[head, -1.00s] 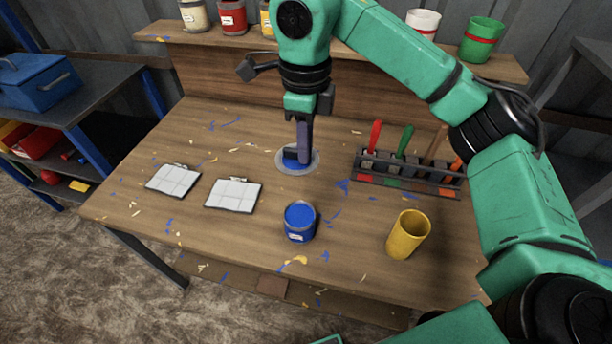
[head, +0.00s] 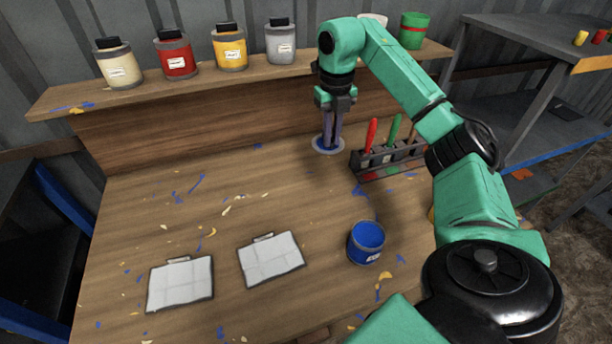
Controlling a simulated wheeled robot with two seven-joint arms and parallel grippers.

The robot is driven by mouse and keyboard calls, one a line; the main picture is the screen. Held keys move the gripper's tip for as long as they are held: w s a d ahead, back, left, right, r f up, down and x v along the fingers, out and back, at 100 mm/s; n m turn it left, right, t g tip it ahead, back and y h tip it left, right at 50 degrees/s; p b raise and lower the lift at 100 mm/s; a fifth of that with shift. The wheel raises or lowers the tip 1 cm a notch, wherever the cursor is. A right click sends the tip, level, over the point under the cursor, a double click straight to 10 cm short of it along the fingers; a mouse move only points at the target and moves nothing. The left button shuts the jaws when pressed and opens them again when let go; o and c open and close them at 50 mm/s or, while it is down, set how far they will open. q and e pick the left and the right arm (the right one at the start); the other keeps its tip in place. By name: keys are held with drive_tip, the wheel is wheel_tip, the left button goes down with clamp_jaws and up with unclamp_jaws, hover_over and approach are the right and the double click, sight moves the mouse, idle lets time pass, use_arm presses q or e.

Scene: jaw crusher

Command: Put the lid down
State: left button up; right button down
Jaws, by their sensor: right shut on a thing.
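My right gripper (head: 331,136) points straight down near the back of the wooden table (head: 235,210). It is shut on the lid (head: 325,146), a small dark blue piece mostly hidden behind the fingers. The lid is at a pale round disc (head: 340,150) on the table; I cannot tell whether it rests on it. The blue paint pot (head: 364,247) stands upright and open, nearer to me and to the right, with blue paint showing. My left gripper is out of view.
A rack (head: 385,165) with colored-handled tools stands just right of the gripper. Two pale tile boards (head: 180,284) (head: 271,259) lie at front left. Capped jars, including a red one (head: 177,58), line the back shelf (head: 125,97).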

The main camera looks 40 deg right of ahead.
sight(335, 148)
drive_tip(key=f, duration=0.1)
drive_tip(key=f+b, duration=0.1)
drive_tip(key=f, duration=0.1)
drive_tip(key=d+f, duration=0.1)
drive_tip(key=shift+s+f+b, duration=0.25)
drive_tip(key=shift+s+b, duration=0.1)
drive_tip(key=shift+b, duration=0.05)
wheel_tip(335, 148, down, 16)
drive_tip(key=shift+d+r+p, duration=0.15)
drive_tip(key=shift+r+p, duration=0.1)
drive_tip(key=shift+p, duration=0.85)
drive_tip(key=shift+f, duration=0.25)
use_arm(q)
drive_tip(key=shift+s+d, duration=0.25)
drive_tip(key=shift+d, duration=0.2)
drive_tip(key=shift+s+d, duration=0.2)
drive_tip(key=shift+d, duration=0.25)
use_arm(e)
drive_tip(key=c, duration=0.9)
unclamp_jaws()
drive_tip(key=shift+r, duration=0.2)
use_arm(q)
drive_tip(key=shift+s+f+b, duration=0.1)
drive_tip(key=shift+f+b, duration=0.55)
drive_tip(key=shift+b, duration=0.15)
use_arm(e)
wheel_tip(335, 148, up, 12)
